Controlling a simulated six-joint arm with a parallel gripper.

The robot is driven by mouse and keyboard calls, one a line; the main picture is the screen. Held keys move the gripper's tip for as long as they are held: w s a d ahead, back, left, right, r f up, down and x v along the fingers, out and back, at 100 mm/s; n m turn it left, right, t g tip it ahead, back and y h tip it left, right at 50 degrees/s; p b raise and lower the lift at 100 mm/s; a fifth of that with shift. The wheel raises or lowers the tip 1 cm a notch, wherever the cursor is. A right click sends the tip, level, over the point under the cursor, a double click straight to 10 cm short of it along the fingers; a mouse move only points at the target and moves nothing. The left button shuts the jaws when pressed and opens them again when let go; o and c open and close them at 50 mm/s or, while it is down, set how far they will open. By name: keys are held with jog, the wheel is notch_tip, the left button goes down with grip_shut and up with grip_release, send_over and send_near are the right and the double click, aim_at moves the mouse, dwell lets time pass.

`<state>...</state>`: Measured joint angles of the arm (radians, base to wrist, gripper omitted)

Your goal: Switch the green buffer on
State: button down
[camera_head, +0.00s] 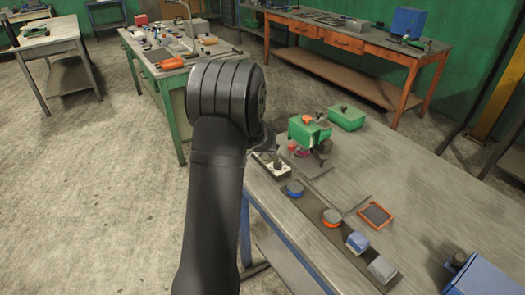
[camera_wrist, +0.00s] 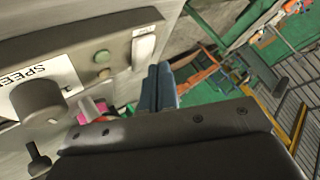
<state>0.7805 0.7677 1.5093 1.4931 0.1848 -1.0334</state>
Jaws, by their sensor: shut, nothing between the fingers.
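A green machine (camera_head: 309,131), which looks like the buffer, stands on the near bench with dark parts below its right side. I cannot tell which machine the panel belongs to. My gripper (camera_wrist: 158,88) is shut and empty, its tips just below and right of the pale piece. Whether they touch the panel is unclear. In the head view my arm hides the gripper.
Beside the machine are a green box (camera_head: 346,117) and a white block with dark spots (camera_head: 271,164). A strip of blue, orange and grey pieces (camera_head: 331,217) lies along the near bench edge, beside an orange-rimmed tray (camera_head: 390,220).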

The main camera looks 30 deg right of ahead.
jog(key=shift+f, duration=0.2)
dwell(0.5)
jog(key=shift+d+f, duration=0.1)
jog(key=shift+f, duration=0.35)
dwell(0.5)
jog(key=shift+r, duration=0.1)
jog(key=shift+a+r, duration=0.2)
jog(key=shift+r, duration=0.3)
jog(key=shift+a+r, duration=0.15)
jog(key=shift+r, duration=1.1)
jog(key=shift+a+r, duration=0.15)
jog(key=shift+r, duration=1.05)
jog(key=shift+f, duration=0.1)
jog(key=shift+a+r, duration=0.2)
jog(key=shift+r, duration=1.85)
